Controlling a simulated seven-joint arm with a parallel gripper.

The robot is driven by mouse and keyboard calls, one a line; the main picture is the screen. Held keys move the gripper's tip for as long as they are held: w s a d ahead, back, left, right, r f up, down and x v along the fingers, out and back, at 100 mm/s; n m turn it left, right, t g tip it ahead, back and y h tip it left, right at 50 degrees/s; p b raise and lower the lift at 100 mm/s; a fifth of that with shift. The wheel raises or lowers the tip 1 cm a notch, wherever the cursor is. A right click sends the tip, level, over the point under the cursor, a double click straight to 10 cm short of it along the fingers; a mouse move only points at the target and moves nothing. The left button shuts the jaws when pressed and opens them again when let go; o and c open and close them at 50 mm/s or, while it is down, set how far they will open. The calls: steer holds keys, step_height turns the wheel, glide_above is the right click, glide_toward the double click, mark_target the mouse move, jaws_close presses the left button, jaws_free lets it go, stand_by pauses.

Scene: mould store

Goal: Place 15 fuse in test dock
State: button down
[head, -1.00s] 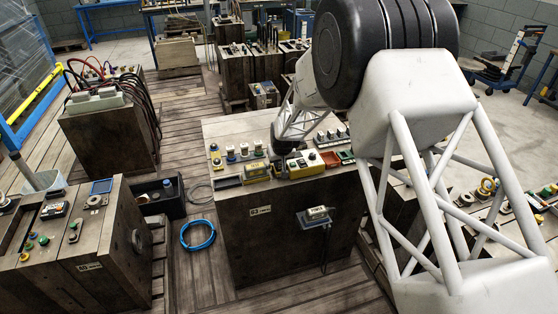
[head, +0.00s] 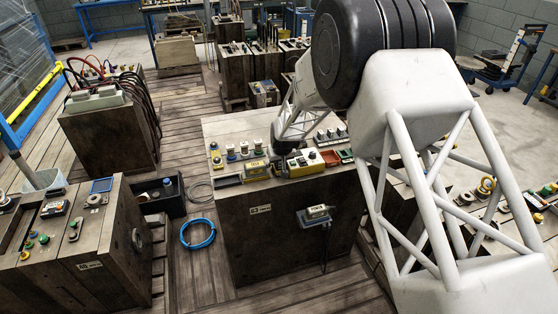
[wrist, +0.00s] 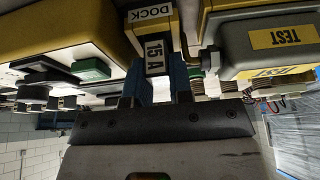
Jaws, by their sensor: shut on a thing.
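The fuse, a dark piece with a white "15 A" label (wrist: 155,54), shows in the wrist view between the two fingers of my gripper (wrist: 157,88), which is shut on it. A yellow block with a "DOCK" label (wrist: 150,14) is right beyond the fuse; I cannot tell whether the fuse is seated in it or only against it. A grey housing with yellow "TEST" labels (wrist: 275,38) is to the right. In the head view my gripper (head: 283,150) is low over the bench top, between two yellow-marked units; the fuse is hidden there.
The wooden bench (head: 285,220) also bears a yellow and grey button box (head: 305,163), a yellow-marked unit (head: 256,169), green and red trays (head: 331,158), and several knobs behind. Part of the bench is behind my arm.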

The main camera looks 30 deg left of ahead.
stand_by(0.3)
steer(key=c, duration=0.9)
jaws_free()
steer(key=shift+c, duration=0.2)
steer(key=shift+w+r, duration=0.15)
steer(key=shift+r, duration=3.55)
